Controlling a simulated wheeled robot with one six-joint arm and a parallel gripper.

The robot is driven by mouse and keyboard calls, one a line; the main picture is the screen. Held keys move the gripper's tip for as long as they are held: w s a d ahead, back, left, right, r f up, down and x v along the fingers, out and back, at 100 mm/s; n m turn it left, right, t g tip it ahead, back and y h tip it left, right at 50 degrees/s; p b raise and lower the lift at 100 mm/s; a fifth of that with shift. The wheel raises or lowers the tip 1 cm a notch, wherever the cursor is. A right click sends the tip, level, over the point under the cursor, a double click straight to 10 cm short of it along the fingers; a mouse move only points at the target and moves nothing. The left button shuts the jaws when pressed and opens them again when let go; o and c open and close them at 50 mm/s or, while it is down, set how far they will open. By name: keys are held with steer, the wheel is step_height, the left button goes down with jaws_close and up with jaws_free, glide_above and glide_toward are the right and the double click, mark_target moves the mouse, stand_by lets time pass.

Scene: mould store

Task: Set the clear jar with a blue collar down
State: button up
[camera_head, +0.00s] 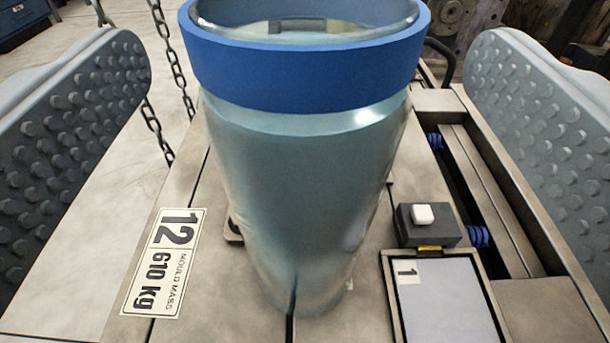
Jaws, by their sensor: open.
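The clear jar (295,190) with a blue collar (300,75) stands upright in the middle of the view. Its base appears to rest on the beige slotted surface (80,275). The collar circles the jar near its top, just below the clear rim. My gripper (305,130) is open, with one studded grey finger to the left of the jar and one to the right. A gap shows between the jar and each finger. The part of the surface directly behind the jar is hidden.
To the right are a grey box with a white button (424,215) and a framed panel (445,300) marked 1. Chains (172,55) hang behind at left. A blue cabinet (22,18) stands far left.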

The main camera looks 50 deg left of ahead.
mark_target(304, 7)
steer(key=x, duration=0.4)
steer(key=shift+f, duration=0.1)
jaws_close()
